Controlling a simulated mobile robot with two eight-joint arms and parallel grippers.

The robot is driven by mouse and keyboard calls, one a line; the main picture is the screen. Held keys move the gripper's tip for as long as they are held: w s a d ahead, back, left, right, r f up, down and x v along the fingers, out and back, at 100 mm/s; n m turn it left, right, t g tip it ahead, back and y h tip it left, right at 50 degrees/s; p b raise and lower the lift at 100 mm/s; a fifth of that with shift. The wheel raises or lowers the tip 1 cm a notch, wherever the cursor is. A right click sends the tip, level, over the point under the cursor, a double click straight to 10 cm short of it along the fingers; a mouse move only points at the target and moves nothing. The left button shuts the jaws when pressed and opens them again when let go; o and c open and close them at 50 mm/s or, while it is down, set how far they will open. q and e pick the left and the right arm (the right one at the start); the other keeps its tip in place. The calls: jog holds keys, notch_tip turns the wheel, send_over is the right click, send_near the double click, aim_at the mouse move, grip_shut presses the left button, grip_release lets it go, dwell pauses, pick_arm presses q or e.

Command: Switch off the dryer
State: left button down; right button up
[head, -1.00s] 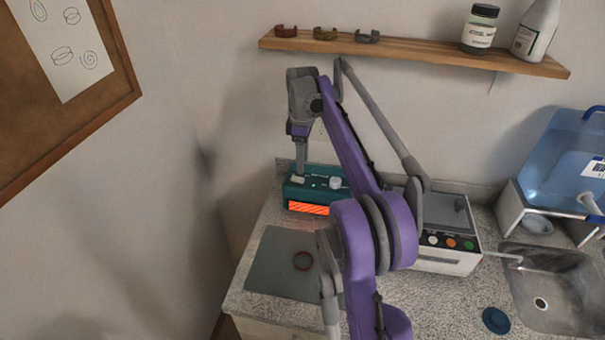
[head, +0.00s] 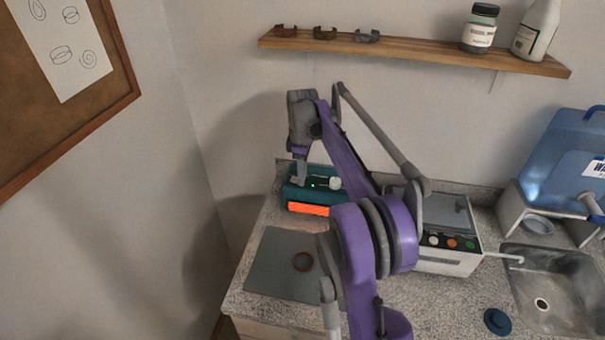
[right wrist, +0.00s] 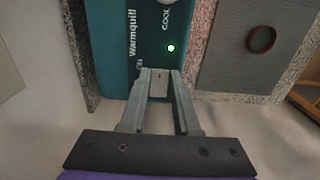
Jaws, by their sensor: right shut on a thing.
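The dryer (head: 327,196) is a teal box on the counter with a glowing orange front. It carries a white knob (head: 335,183) and a lit green lamp (right wrist: 171,48). In the right wrist view the lettering "Warmquill" and "COOL" shows on the dryer (right wrist: 118,55). My right gripper (head: 301,180) reaches down onto the left part of its top. In the right wrist view the fingers of my right gripper (right wrist: 159,78) are shut on a small pale switch (right wrist: 159,86), one finger on each side. My left gripper is not in view.
A grey mat (head: 271,278) with a reddish-brown ring (head: 303,262) lies in front of the dryer. A white-fronted device with coloured buttons (head: 447,258) and a sink (head: 560,295) are to the right. A wooden shelf (head: 410,48) runs above.

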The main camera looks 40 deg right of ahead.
grip_shut()
jog(key=shift+w+a+r+g+h, duration=0.15)
jog(key=shift+w+a+g+h, duration=0.1)
jog(key=shift+g+h, duration=0.25)
jog(key=shift+w+g+h+p, duration=0.1)
jog(key=shift+g+h+p, duration=0.3)
jog(key=shift+g, duration=0.3)
jog(key=o, duration=0.9)
grip_release()
